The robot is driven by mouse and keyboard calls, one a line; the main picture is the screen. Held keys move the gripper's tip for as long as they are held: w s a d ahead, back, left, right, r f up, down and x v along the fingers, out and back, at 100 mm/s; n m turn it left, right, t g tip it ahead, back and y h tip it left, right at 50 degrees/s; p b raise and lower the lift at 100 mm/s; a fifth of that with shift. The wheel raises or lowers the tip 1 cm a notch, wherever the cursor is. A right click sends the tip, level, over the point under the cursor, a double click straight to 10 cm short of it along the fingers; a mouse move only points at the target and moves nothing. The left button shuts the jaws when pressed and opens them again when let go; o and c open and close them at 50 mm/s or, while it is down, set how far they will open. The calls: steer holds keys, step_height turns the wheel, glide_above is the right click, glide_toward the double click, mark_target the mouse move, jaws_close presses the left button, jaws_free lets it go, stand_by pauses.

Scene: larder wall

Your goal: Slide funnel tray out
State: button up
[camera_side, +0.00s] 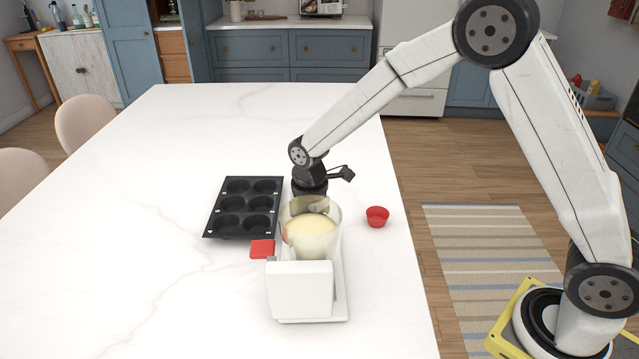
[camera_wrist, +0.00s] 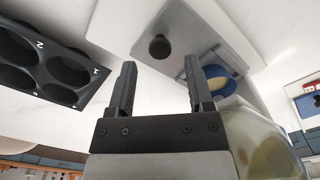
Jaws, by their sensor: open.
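The white dispenser (camera_side: 300,290) stands on the counter with a clear funnel (camera_side: 325,215) holding pale yellow batter. In the wrist view, a grey metal plate (camera_wrist: 195,25) with a round black knob (camera_wrist: 160,47) lies beyond my fingertips; it looks like the funnel tray. My gripper (camera_wrist: 160,68) is open and empty. The knob lines up with the gap between its fingers but is apart from them. A blue-rimmed opening with yellow inside (camera_wrist: 222,86) sits right of the fingers. In the side view, the funnel hides my fingers and the knob.
A black muffin tin (camera_side: 240,236) lies left of my gripper, its cups empty. A small red cup (camera_side: 377,216) stands right of the dispenser, near the counter edge. A red square piece (camera_side: 262,249) lies at the dispenser's left. The counter's far left is clear.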

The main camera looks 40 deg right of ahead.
steer(key=shift+f, duration=1.55)
steer(key=shift+c, duration=0.2)
jaws_close()
